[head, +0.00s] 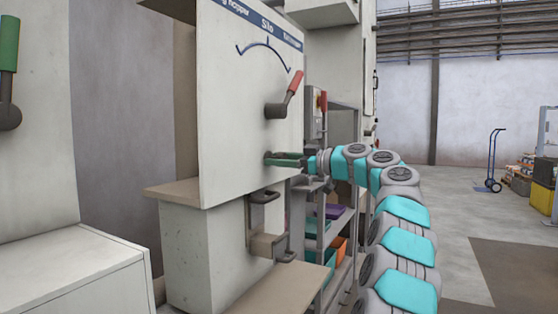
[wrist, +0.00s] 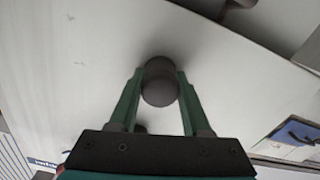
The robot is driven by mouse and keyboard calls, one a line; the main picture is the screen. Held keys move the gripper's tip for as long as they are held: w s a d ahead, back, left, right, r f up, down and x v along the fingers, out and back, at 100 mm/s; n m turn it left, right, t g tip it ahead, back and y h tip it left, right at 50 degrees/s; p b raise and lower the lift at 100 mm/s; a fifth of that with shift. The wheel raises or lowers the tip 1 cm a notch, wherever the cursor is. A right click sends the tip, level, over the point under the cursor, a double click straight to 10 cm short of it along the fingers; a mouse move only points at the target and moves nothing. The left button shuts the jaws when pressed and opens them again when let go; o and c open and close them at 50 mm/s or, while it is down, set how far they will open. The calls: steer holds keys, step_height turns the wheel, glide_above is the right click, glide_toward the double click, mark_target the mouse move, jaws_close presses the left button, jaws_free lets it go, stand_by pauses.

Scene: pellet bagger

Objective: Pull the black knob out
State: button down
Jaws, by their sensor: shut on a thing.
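The black knob (wrist: 160,88) is round and dark and sits on the pale front panel (wrist: 85,65) of the machine. In the wrist view, my gripper (wrist: 160,82) has its two green fingers on either side of the knob, shut on it. In the head view, my gripper (head: 285,158) reaches the panel's lower right part from the right. The knob is mostly hidden behind the fingers there. How far the knob stands out from the panel cannot be told.
A red-handled lever (head: 288,95) sits on the panel above my gripper, under a curved scale. A metal bracket (head: 265,235) and a ledge (head: 280,285) are below. A shelf with coloured bins (head: 330,255) stands behind my arm. Open floor (head: 455,200) lies to the right.

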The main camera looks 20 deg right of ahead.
stand_by(0.4)
steer(key=shift+b+v, duration=0.7)
steer(key=shift+v, duration=0.6)
steer(key=shift+c, duration=1.8)
jaws_free()
steer(key=v, duration=0.8)
